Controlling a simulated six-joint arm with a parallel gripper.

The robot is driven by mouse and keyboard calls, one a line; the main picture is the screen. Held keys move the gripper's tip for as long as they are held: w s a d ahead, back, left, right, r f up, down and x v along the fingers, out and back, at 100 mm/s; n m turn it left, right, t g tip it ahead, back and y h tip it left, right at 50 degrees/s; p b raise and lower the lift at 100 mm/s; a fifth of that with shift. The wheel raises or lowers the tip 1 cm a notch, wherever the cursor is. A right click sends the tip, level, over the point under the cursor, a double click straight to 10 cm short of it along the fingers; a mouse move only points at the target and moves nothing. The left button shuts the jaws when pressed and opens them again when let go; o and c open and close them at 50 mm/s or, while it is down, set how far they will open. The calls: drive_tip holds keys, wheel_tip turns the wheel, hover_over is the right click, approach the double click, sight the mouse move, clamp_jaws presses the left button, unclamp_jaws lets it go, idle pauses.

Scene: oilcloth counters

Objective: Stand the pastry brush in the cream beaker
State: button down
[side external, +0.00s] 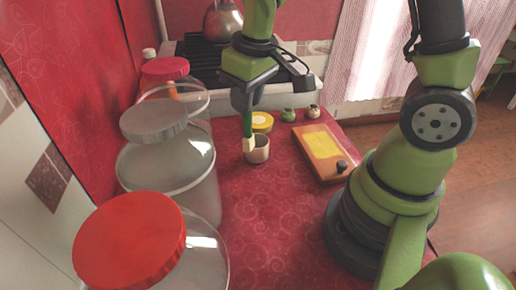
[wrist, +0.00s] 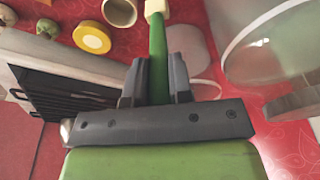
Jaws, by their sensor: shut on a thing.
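The pastry brush has a green handle (side external: 247,124) and a pale cream head (side external: 249,145). My gripper (side external: 247,106) is shut on the handle and holds the brush upright, head down. The wrist view shows the handle (wrist: 157,58) between the two fingers (wrist: 156,82). The cream beaker (side external: 260,155) stands upright on the red counter. In the side view the brush head overlaps the beaker's left rim. In the wrist view the head (wrist: 156,8) lies right of the beaker (wrist: 120,11), with a gap in the picture. The beaker's inside is mostly hidden in the side view.
Large clear jars (side external: 185,170) with red and grey lids line the left side. A yellow-topped round item (side external: 262,121) and two small round items (side external: 288,115) stand behind the beaker. An orange board with a yellow sheet (side external: 320,148) lies right. The counter's front middle is clear.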

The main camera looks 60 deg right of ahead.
idle(0.3)
drive_tip(key=w+d+r+m, duration=0.2)
drive_tip(key=d+r, duration=0.2)
drive_tip(key=d, duration=0.3)
wheel_tip(320, 180, down, 10)
drive_tip(key=shift+w+f+h, duration=0.2)
drive_tip(key=shift+h, duration=0.1)
idle(0.6)
drive_tip(key=shift+a, duration=0.1)
drive_tip(key=c, duration=0.9)
unclamp_jaws()
drive_tip(key=shift+c, duration=0.2)
drive_tip(key=shift+r, duration=0.1)
